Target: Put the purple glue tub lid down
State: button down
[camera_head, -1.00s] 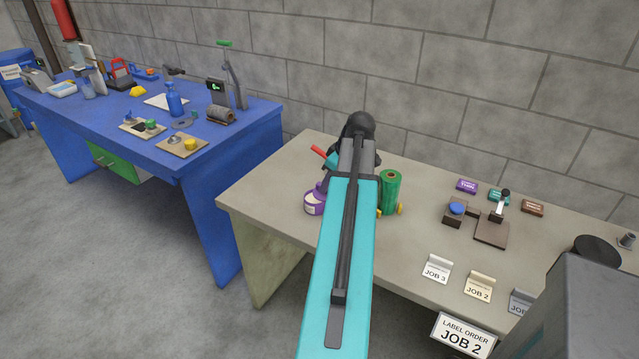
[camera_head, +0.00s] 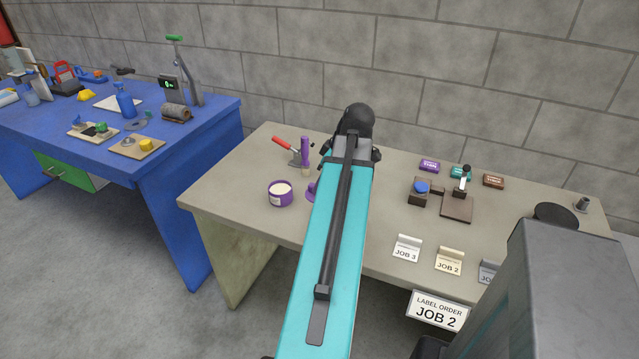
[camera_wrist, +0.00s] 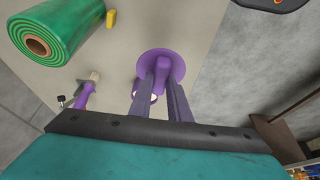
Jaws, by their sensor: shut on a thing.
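The purple glue tub lid (camera_wrist: 146,63) is a round disc with a raised knob, seen between my fingertips in the wrist view. My gripper (camera_wrist: 162,76) is shut on its knob. In the head view a sliver of the lid (camera_head: 311,190) shows at the left edge of my arm, which hides the fingers. The purple glue tub (camera_head: 280,194) stands open on the beige table, left of the lid, with pale glue inside. In the wrist view part of the tub (camera_wrist: 154,98) shows between my fingers. I cannot tell the lid's height above the table.
A purple-handled brush (camera_head: 305,152) and a red-handled tool (camera_head: 283,144) are behind the tub. A green roll (camera_wrist: 70,22) and a yellow piece (camera_wrist: 111,18) show in the wrist view. Job cards (camera_head: 407,248) stand at the right front. The table's left front corner is bare.

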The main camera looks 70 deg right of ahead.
dwell(0.4)
jog(key=w+a+r, duration=0.1)
jog(key=w+a, duration=0.9)
jog(key=w, duration=0.6)
jog(key=w+a+r, duration=0.2)
jog(key=w+a, duration=0.8)
jog(key=w, duration=0.5)
jog(key=w+a+r, duration=0.1)
jog(key=w+a, duration=0.3)
jog(key=a, duration=0.7)
jog(key=w+a+r, duration=0.1)
jog(key=w+a, duration=0.4)
jog(key=a, duration=0.7)
jog(key=w+a+r, duration=0.2)
jog(key=w+a, duration=0.2)
jog(key=a, duration=0.8)
jog(key=shift+w+n, duration=0.3)
jog(key=shift+w, duration=0.1)
jog(key=shift+s, duration=0.1)
